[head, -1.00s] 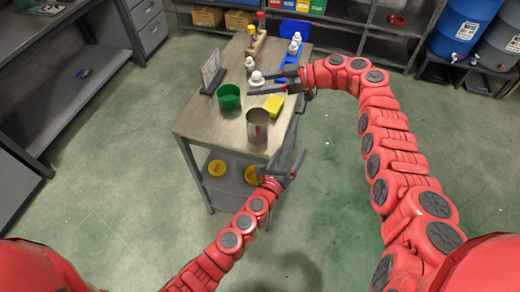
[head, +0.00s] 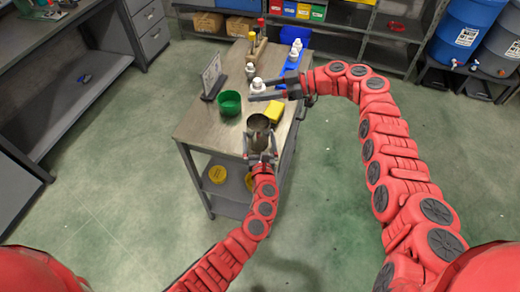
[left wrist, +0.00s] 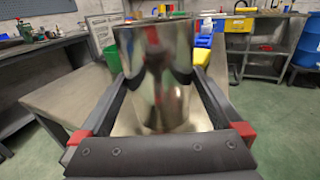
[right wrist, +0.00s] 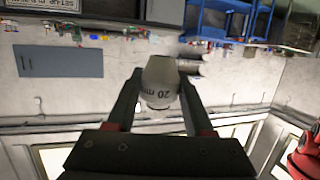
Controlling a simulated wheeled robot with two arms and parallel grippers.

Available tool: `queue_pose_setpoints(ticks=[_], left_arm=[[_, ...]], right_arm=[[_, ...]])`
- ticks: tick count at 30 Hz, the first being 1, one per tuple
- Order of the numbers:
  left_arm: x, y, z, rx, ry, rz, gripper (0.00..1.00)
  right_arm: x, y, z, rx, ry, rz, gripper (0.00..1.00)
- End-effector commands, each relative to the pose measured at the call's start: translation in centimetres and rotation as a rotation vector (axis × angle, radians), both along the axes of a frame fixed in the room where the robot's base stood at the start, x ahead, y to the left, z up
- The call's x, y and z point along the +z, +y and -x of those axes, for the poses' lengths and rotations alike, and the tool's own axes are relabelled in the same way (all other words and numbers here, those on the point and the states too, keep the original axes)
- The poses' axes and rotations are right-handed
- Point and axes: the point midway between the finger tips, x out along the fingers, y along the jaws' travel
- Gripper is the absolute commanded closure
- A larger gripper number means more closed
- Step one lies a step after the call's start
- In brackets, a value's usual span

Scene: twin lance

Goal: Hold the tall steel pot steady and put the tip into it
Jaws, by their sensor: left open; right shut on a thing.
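The tall steel pot (head: 259,122) stands upright at the near end of the steel table. My left gripper (head: 260,144) is open, with one finger on each side of the pot; the pot (left wrist: 155,80) fills the middle of the left wrist view. I cannot tell whether the fingers touch it. My right gripper (head: 266,89) is shut on the white tip (head: 257,84), beyond the pot. In the right wrist view the tip (right wrist: 160,85) sits between the fingers and shows a "20 m" mark, partly cut off.
A framed sign (head: 212,76) stands at the left edge. Another white tip (head: 251,70) and a blue rack (head: 295,60) with white tips are farther back.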

Motion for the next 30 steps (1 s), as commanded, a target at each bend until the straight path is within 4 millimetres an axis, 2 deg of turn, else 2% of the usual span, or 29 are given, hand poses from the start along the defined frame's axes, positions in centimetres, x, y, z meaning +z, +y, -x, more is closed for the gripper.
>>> queue_pose_setpoints(ticks=[3,9,22,23,30], left_arm=[[0.1,0.3,-2.0,0.004,0.001,0.000,0.00],[0.0,0.3,-3.8,0.001,0.000,0.001,0.00],[0.0,0.4,-4.5,-0.001,0.002,0.002,0.00],[0.0,0.4,-4.5,-0.001,0.002,0.002,0.02],[0.0,0.4,-4.5,-0.001,0.002,0.002,0.45]], right_arm=[[0.0,0.0,0.0,0.000,0.000,0.000,1.00],[0.0,0.0,0.0,0.000,0.000,0.000,1.00],[0.0,0.0,0.0,0.000,0.000,0.000,1.00],[0.0,0.0,0.0,0.000,0.000,0.000,1.00],[0.0,0.0,0.0,0.000,0.000,0.000,1.00]])
